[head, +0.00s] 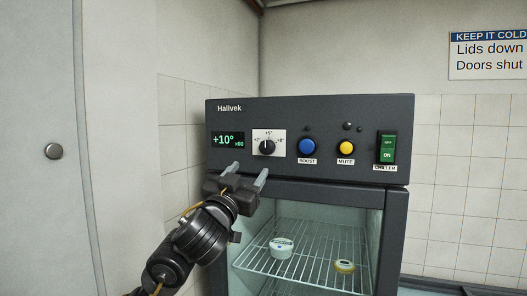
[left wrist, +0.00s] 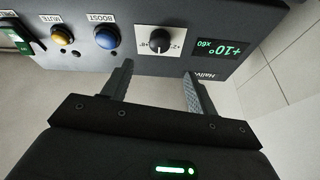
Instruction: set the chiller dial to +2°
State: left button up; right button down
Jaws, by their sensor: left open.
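The chiller dial is a black round knob (head: 268,147) on a white plate, with marks of +2° at left, +5° at top and +8° at right. Its pointer seems to be near the top mark, but it is small. The green display (head: 227,140) beside it reads +10°. My left gripper (head: 246,172) is open and empty, just below the dial and apart from it. In the left wrist view the panel is upside down, and the knob (left wrist: 159,39) lies ahead of the gap between the two fingers (left wrist: 158,72). My right gripper is not in view.
Right of the dial are a blue BOOST button (head: 307,147), a yellow MUTE button (head: 346,148) and a green ON/OFF switch (head: 387,148). Below, the chiller's glass front shows a wire shelf (head: 310,268) with two lidded jars. A grey door (head: 35,190) stands at left.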

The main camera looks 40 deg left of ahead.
aim_at(266, 149)
pick_arm(q)
jog(key=b+x, duration=0.1)
jog(key=x, duration=0.8)
jog(key=shift+w+d, duration=0.1)
jog(key=shift+w, duration=0.2)
jog(key=shift+w+a+r, duration=0.2)
jog(key=shift+w+a, duration=0.1)
jog(key=shift+w, duration=0.25)
jog(key=shift+c, duration=0.2)
